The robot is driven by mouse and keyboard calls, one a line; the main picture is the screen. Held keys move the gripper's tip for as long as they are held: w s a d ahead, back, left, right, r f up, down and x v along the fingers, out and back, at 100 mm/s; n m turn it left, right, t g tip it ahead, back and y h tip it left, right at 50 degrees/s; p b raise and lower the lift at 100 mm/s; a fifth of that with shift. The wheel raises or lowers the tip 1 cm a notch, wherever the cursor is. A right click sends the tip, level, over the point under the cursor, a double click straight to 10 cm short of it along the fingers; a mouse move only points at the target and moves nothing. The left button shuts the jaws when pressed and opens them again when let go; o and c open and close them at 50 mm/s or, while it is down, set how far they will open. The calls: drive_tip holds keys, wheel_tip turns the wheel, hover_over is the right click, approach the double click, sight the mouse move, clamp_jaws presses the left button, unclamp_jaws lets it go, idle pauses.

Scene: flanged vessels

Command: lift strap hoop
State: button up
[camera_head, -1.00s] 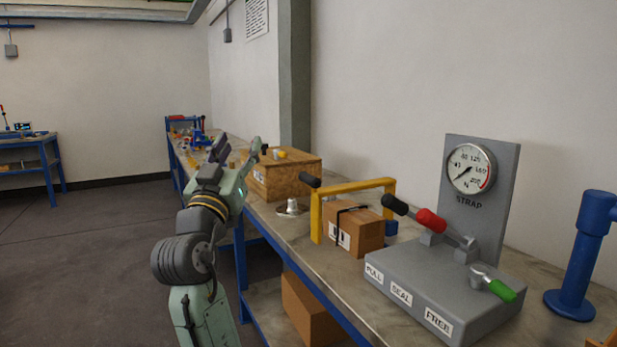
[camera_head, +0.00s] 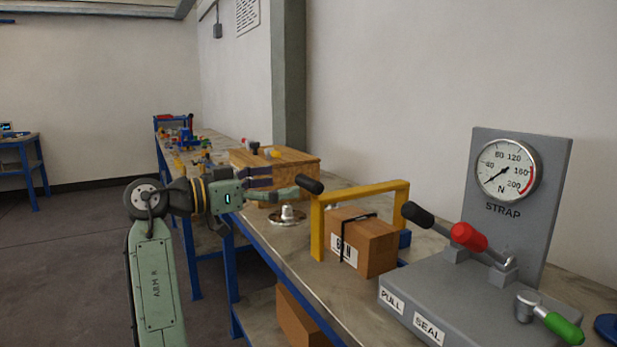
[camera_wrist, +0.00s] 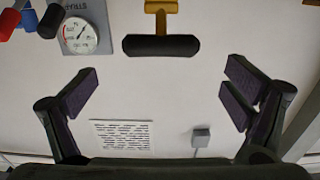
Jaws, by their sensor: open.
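The strap hoop is a yellow square arch (camera_head: 362,190) standing over a small brown box (camera_head: 362,243) with a black strap. A black grip (camera_head: 309,184) sticks out from its left upper corner. My gripper (camera_head: 276,183) is open and empty, level with this grip and just left of it, fingers pointing right. In the wrist view the black grip (camera_wrist: 160,46) and its yellow stem show centred between my two open fingers (camera_wrist: 162,80), ahead of the tips. I see no contact.
A grey strap machine with a gauge (camera_head: 505,170), black and red levers (camera_head: 468,236) and a green handle (camera_head: 563,328) stands right of the hoop. A wooden crate (camera_head: 300,166) and small silver piece (camera_head: 288,215) lie behind and below my gripper. A wall rises behind the bench.

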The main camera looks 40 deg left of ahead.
sight(305, 179)
drive_tip(key=p+x, duration=0.1)
drive_tip(key=x, duration=0.6)
drive_tip(key=shift+a, duration=0.1)
drive_tip(key=shift+c, duration=0.6)
drive_tip(key=c, duration=1.6)
